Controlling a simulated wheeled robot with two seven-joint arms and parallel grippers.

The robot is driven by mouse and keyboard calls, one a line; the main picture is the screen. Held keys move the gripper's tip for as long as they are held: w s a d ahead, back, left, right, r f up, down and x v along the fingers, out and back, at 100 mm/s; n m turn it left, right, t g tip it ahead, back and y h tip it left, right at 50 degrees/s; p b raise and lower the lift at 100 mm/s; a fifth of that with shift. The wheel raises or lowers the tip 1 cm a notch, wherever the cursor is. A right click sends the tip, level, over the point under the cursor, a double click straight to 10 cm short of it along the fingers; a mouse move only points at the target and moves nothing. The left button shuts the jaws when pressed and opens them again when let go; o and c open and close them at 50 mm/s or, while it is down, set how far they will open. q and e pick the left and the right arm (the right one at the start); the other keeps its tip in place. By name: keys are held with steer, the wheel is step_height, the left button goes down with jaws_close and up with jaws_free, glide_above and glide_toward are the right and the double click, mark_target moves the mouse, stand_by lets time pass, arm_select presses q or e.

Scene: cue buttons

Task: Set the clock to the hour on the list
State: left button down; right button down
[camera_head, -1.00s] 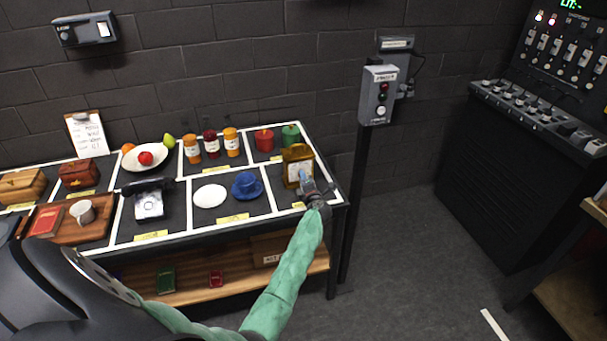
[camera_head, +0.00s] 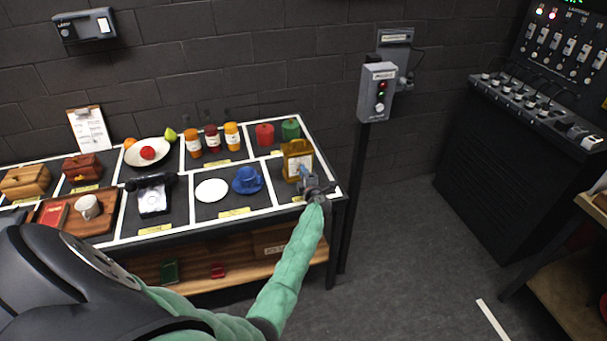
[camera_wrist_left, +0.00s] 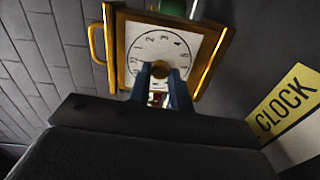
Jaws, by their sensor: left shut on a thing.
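The clock (camera_head: 299,157) is a golden-brown case with a white dial, standing at the right end of the table. In the left wrist view its dial (camera_wrist_left: 185,47) shows printed numerals and a brass centre knob (camera_wrist_left: 160,70). My left gripper (camera_head: 306,180) is in front of the clock. In the wrist view its two blue fingers (camera_wrist_left: 161,84) are shut on the knob. Any clock hand is hidden or too small to tell. The list (camera_head: 88,129) is a clipboard with white paper leaning on the wall at the back left; its writing is too small to read. My right gripper is not in view.
A yellow label reading CLOCK (camera_wrist_left: 285,103) lies beside the clock. Red and green canisters (camera_head: 265,134) are behind. A grey button box on a post (camera_head: 376,92) stands right of the table.

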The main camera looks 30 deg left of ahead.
arm_select(q)
steer(key=c, duration=1.3)
jaws_free()
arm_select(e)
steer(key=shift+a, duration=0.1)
arm_select(q)
steer(key=shift+s+d+f+b, duration=0.2)
steer(key=shift+s+d+b, duration=0.15)
steer(key=shift+d, duration=0.1)
steer(key=b+v, duration=0.1)
steer(key=v, duration=0.4)
steer(key=shift+s+d+r+b, duration=0.1)
steer(key=shift+s+d+b, duration=0.1)
steer(key=shift+d+b, duration=0.15)
steer(key=shift+s+d+r, duration=0.1)
steer(key=shift+s+d, duration=0.2)
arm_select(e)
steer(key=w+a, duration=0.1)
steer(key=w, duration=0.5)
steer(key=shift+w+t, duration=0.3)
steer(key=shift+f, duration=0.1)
